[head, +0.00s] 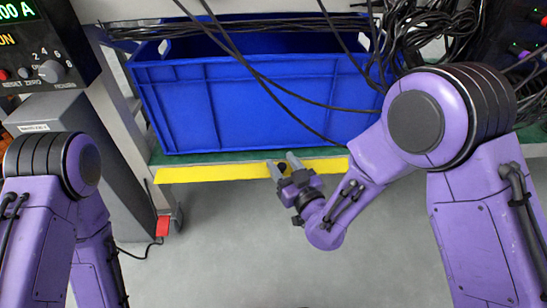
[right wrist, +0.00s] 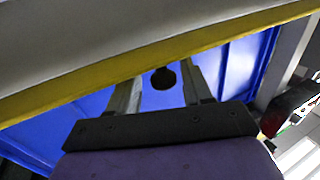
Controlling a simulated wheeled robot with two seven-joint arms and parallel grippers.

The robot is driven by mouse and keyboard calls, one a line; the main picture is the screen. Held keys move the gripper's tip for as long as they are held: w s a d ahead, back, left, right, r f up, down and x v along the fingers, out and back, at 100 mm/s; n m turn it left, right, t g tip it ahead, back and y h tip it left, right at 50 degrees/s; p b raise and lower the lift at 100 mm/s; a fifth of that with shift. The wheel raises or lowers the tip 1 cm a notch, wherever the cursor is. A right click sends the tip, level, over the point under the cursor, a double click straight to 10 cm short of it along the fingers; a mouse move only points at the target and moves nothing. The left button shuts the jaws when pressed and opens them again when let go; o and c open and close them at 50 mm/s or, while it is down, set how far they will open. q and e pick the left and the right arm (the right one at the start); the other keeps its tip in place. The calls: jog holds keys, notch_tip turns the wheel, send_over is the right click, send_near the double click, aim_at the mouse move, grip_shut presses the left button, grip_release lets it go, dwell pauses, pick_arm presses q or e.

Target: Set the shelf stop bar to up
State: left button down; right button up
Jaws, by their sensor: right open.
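The shelf stop bar (head: 215,174) is a yellow strip along the front edge of the green shelf; it also shows in the right wrist view (right wrist: 100,80), slanting across the picture. My right gripper (head: 283,164) is open at the bar, right of its middle, with its two grey fingers pointing toward the shelf. In the right wrist view the fingers (right wrist: 161,84) stand apart, with a small dark round knob (right wrist: 163,78) between them. I cannot tell whether the fingers touch it. My left arm shows at the left, but its gripper is out of view.
A blue crate (head: 230,105) stands on the shelf (head: 175,158) just behind the bar. Black cables (head: 270,80) hang across the crate and bunch at the upper right. A grey instrument (head: 75,115) and a shelf post stand at the left. The floor (head: 230,240) in front is clear.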

jog(key=shift+w+a, duration=0.1)
jog(key=shift+a, duration=0.05)
jog(key=shift+a, duration=0.1)
grip_shut()
jog(key=shift+d, duration=0.2)
dwell(1.2)
grip_release()
jog(key=shift+a, duration=0.1)
